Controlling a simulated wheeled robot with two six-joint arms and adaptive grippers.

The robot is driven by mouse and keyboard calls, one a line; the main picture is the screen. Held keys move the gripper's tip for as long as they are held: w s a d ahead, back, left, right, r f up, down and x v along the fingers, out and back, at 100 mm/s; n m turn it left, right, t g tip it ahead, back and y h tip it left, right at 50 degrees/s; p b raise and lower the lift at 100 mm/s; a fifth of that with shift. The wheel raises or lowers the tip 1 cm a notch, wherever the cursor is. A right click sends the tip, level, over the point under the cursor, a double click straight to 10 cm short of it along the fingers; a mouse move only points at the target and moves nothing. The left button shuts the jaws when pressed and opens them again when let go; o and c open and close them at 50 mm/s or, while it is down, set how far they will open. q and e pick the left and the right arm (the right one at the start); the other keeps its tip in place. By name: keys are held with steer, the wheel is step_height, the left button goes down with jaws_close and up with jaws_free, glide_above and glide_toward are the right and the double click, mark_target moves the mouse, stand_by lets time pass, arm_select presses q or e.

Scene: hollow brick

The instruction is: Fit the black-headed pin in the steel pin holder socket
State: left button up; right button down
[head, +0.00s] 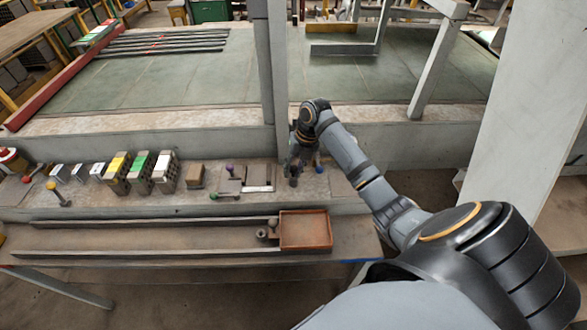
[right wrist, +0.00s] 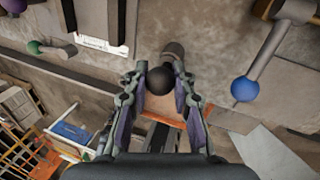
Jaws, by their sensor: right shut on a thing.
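The black-headed pin (right wrist: 160,80) is between the fingers of my right gripper (right wrist: 162,86) in the right wrist view. Its round black head shows at the fingertips, and a short grey cylinder shows just beyond it. In the head view my right gripper (head: 294,174) is low over the ledge, and the pin in it is too small to make out. A grey block with a white label (head: 258,187), perhaps the steel pin holder, is left of the gripper; its label also shows in the right wrist view (right wrist: 100,45). No socket opening can be made out. My left gripper is not in view.
A blue-headed pin (right wrist: 245,88) lies right of my gripper. A purple-headed pin (head: 230,170) and a green-headed pin (head: 222,197) are to the left. Several hollow bricks (head: 140,172) stand farther left. An orange-brown tray (head: 306,231) sits in front; a grey post rises behind the gripper.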

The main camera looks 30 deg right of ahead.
steer(key=c, duration=1)
jaws_free()
steer(key=shift+c, duration=0.2)
steer(key=v, duration=1.2)
